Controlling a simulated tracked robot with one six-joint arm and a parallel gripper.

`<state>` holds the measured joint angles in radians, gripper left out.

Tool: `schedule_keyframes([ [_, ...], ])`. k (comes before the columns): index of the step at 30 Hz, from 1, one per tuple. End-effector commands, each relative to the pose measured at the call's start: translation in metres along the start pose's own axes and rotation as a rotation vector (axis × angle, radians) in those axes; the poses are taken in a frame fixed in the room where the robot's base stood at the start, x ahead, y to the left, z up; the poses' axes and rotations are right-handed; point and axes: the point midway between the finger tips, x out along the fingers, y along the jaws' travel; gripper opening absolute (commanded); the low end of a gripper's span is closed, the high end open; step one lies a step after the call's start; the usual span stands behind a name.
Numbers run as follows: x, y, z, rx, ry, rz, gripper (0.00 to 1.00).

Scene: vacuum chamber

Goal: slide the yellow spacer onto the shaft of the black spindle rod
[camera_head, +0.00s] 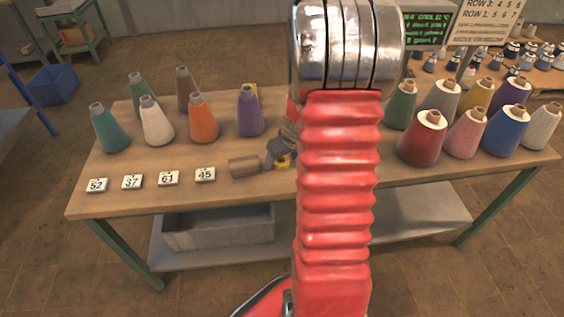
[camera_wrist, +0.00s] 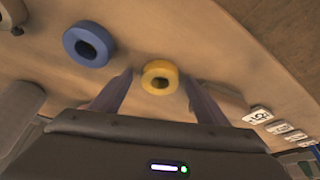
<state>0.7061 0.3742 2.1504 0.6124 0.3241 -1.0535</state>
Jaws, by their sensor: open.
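The yellow spacer (camera_wrist: 159,66), a thick ring, lies flat on the wooden table in the wrist view, its hole facing up. My gripper (camera_wrist: 158,77) is open, with one finger on either side of the ring; I cannot tell whether they touch it. In the head view the spacer (camera_head: 283,162) shows partly beside my gripper (camera_head: 275,152), near the table's middle. I cannot make out the black spindle rod or its shaft in either view; my red arm hides part of the table.
A blue ring (camera_wrist: 90,28) lies left of the spacer in the wrist view. A brown block (camera_head: 243,166) lies beside my gripper. Numbered tags (camera_head: 168,178) line the front left. Thread cones, such as an orange one (camera_head: 203,122) and a red one (camera_head: 422,142), stand on both sides.

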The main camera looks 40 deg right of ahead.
Motion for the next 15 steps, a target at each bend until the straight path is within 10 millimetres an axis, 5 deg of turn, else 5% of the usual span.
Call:
schedule_keyframes([
  [15,-0.0002,0.0002,0.0001,0.000,0.000,0.000,0.35],
])
